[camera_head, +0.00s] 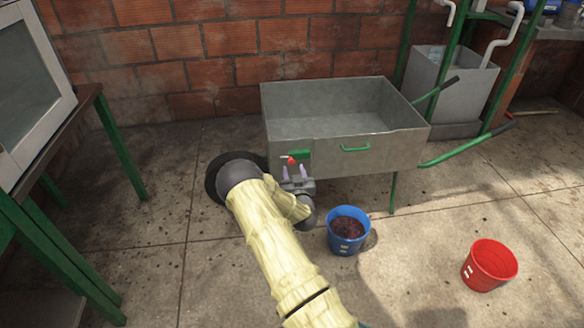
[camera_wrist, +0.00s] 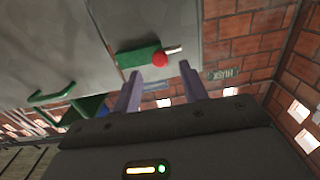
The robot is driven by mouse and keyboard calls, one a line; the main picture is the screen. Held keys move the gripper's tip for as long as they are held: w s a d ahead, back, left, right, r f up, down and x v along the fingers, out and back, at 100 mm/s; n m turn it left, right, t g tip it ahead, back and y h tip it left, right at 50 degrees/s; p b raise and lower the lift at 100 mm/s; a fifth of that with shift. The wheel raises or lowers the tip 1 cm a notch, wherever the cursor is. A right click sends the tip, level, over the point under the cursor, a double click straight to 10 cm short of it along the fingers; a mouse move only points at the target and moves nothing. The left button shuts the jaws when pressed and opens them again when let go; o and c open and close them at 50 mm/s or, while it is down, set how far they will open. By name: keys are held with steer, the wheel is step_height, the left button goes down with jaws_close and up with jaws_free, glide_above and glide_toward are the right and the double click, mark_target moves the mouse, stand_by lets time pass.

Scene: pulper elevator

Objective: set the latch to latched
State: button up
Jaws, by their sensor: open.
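The latch is a green plate (camera_head: 302,154) with a red knob (camera_head: 291,160) on the front wall of the grey metal cart (camera_head: 385,156). In the wrist view, the green plate (camera_wrist: 137,57) and red knob (camera_wrist: 160,60) show just beyond my fingertips, with a short pale bar (camera_wrist: 174,50) beside the knob. My gripper (camera_head: 294,169) is open just in front of the latch. In the wrist view, my gripper (camera_wrist: 161,75) has its two fingers spread, with the knob seen between their tips. I cannot tell whether either finger touches it.
A green handle (camera_head: 356,148) is on the cart's front, right of the latch. A blue bucket (camera_head: 343,248) with dark contents stands below, and a red bucket (camera_head: 470,274) further right. A green-legged table (camera_head: 88,97) stands at left. Brick wall (camera_head: 233,52) lies behind.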

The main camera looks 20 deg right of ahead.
mark_target(292, 162)
steer(key=shift+b+x, duration=0.45)
steer(key=shift+x, duration=1.75)
jaws_close()
